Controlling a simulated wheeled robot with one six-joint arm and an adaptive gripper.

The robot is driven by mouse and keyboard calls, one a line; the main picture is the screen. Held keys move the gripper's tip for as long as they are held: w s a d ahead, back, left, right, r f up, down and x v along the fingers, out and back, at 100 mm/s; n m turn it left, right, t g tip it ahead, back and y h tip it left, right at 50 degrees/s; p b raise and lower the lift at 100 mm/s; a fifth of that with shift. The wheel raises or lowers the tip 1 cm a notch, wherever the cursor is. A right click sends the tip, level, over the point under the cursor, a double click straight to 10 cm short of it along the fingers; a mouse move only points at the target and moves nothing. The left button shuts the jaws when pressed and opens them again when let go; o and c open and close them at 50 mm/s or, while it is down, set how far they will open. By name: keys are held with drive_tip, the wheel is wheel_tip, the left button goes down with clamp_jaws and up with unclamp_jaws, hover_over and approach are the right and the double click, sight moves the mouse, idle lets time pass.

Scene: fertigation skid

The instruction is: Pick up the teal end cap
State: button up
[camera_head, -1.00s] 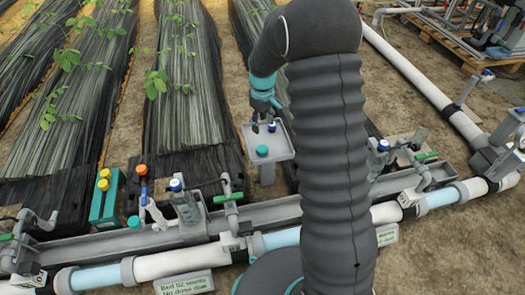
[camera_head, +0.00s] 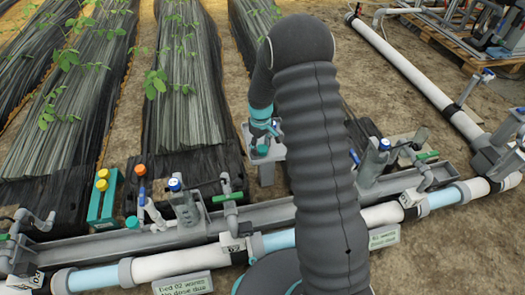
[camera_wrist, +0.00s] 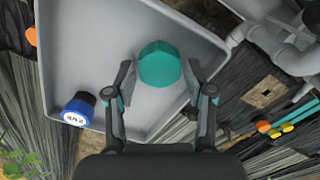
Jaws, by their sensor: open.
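The teal end cap (camera_wrist: 159,65) lies on the grey tray (camera_wrist: 90,25) in the wrist view, ahead of and between my gripper's fingertips. My gripper (camera_wrist: 160,85) is open, one finger on each side of the cap's near edge, and holds nothing. I cannot tell whether the fingers touch the cap. In the head view the teal cap (camera_head: 262,150) shows on the grey tray (camera_head: 249,140), just under my gripper (camera_head: 264,140), partly covered by it. Another teal piece (camera_head: 133,222) lies by the pipe channel at the left.
A blue-topped black cap (camera_wrist: 79,109) sits at the tray's left corner in the wrist view. Grey pipe fittings (camera_wrist: 285,50) stand beyond the tray's right rim. In the head view a teal rack (camera_head: 104,200) holds yellow and orange caps. White pipes (camera_head: 180,262) cross the front.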

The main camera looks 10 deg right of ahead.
drive_tip(key=shift+f, duration=0.25)
drive_tip(key=c, duration=0.6)
